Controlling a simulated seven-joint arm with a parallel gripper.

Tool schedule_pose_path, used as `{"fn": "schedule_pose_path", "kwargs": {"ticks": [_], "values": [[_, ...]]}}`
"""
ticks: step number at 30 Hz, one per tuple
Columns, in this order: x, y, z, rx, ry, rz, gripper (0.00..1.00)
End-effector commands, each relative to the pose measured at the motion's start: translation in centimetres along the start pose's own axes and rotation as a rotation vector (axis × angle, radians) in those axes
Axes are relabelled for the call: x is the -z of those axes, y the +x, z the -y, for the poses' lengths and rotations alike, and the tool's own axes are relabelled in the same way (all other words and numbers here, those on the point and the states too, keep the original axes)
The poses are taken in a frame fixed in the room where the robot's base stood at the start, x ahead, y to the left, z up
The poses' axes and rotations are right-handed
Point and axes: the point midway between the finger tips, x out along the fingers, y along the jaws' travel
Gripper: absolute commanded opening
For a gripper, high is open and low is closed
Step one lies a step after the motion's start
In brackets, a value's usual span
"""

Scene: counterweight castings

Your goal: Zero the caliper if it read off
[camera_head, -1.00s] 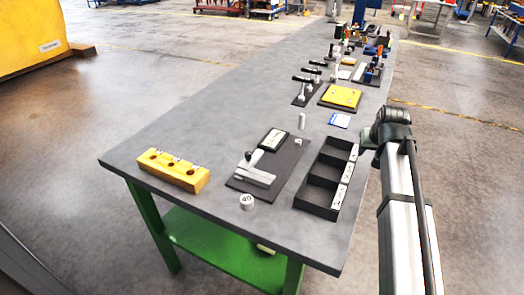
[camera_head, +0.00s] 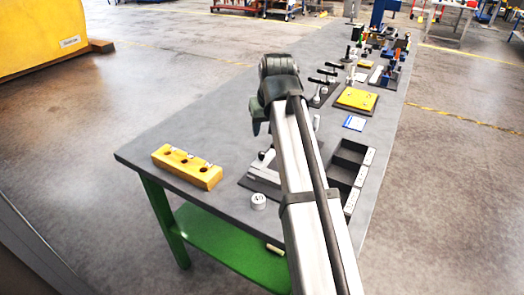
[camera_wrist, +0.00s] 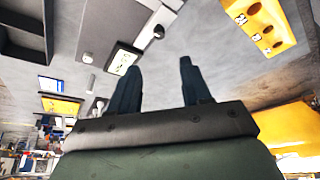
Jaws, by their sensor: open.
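A silver, caliper-like tool (camera_head: 262,164) lies on a dark mat (camera_head: 250,183), partly hidden by my arm in the head view. Part of it shows at the top of the wrist view (camera_wrist: 160,6), with a round knob (camera_wrist: 158,31) beside it. A framed display (camera_wrist: 122,60) is on the mat in the wrist view; its characters are too small to read. My gripper (camera_wrist: 158,67) is open and empty, above the bench, with the display just beyond its left finger. In the head view my arm hides the display.
A yellow block with holes (camera_head: 187,168) stands at the bench's left. A silver puck (camera_head: 258,201) is near the front edge. A dark compartment tray (camera_head: 349,147) and a yellow plate (camera_head: 356,100) are to the right. Bare bench lies between block and mat.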

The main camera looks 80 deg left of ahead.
Motion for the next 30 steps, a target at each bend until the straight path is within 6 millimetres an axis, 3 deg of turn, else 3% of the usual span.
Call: {"fn": "schedule_pose_path", "kwargs": {"ticks": [21, 30], "values": [[0.0, 11.0, -0.1, -0.001, 0.001, 0.002, 0.48], [0.0, 13.3, -0.1, -0.001, 0.001, 0.000, 0.48]]}}
